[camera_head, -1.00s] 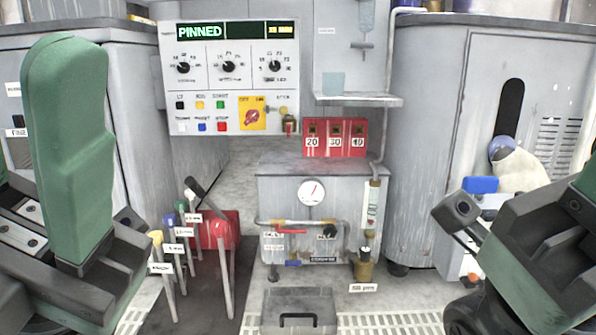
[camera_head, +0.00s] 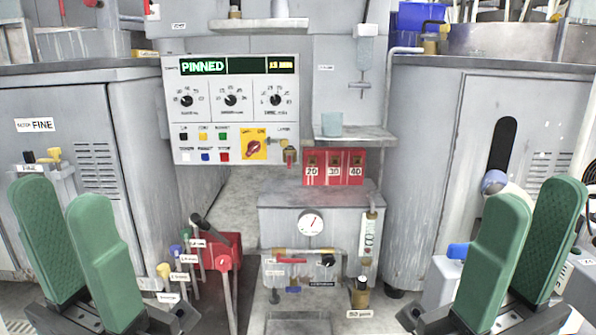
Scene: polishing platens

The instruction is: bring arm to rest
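My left gripper (camera_head: 78,262) is at the lower left, with two green finger pads standing upright and a gap between them. It is open and empty. My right gripper (camera_head: 520,258) is at the lower right, also with two green pads apart. It is open and empty. Neither gripper touches the controls between them. A control panel (camera_head: 236,108) with a green "PINNED" display hangs at the upper middle. A grey box with a round gauge (camera_head: 311,223) stands at the centre.
Levers with coloured knobs, among them a yellow one (camera_head: 163,270), and a red lever unit (camera_head: 222,262) stand right of my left gripper. Red numbered blocks (camera_head: 334,168) sit on the grey box. A cup (camera_head: 332,124) stands on a shelf. Grey cabinets (camera_head: 432,160) flank both sides.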

